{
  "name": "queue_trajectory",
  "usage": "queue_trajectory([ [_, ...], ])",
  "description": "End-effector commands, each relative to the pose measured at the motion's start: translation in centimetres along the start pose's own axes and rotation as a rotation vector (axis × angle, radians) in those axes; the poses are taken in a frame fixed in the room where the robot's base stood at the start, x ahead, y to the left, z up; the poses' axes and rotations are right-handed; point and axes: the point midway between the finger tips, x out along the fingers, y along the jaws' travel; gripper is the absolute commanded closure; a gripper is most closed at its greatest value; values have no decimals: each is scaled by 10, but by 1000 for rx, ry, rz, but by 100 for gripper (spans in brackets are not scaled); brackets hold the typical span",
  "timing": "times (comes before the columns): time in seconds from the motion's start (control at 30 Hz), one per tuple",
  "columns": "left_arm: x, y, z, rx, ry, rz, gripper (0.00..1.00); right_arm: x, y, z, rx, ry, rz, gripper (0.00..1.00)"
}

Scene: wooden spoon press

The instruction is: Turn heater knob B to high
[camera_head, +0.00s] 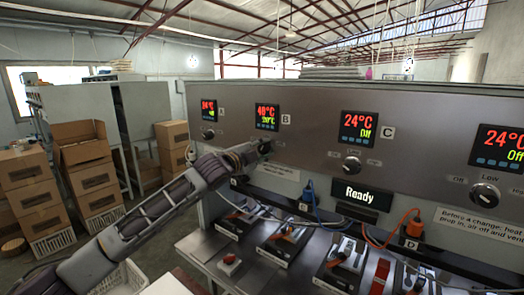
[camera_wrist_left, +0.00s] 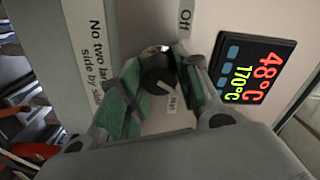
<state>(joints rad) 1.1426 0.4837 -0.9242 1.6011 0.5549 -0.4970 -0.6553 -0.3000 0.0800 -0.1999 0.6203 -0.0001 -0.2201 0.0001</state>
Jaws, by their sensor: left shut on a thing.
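Heater knob B (camera_wrist_left: 158,76) is a dark round knob on the grey panel, below display B (camera_head: 267,117). My left gripper (camera_head: 266,147) reaches the panel below display B and hides most of the knob in the head view. In the wrist view my left gripper (camera_wrist_left: 165,88) has its fingers on both sides of knob B, shut on it. The knob's white mark points down toward a small label, away from the "Off" label (camera_wrist_left: 185,20). My right gripper is not in view.
Display C (camera_head: 359,127) reads 24°C Off, above its own knob (camera_head: 352,164). Another knob (camera_head: 485,196) sits at the right. A "Ready" sign (camera_head: 360,194) hangs below the panel, over a bench with cables and several press units. Cardboard boxes (camera_head: 85,155) stand at the left.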

Motion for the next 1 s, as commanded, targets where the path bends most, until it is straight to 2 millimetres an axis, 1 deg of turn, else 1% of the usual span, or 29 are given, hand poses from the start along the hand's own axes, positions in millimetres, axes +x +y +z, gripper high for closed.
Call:
queue_trajectory([
  [0.3, 0, 2, 1, 289, -1, 2, 91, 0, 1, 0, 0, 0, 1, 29],
  [0.5, 0, 3, 1, 422, -1, 3, 91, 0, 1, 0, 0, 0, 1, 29],
  [0.73, 0, 4, 1, 505, 0, 3, 91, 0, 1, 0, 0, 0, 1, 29],
  [1.0, 0, 5, 1, 525, 0, 4, 91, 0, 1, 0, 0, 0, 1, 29],
])
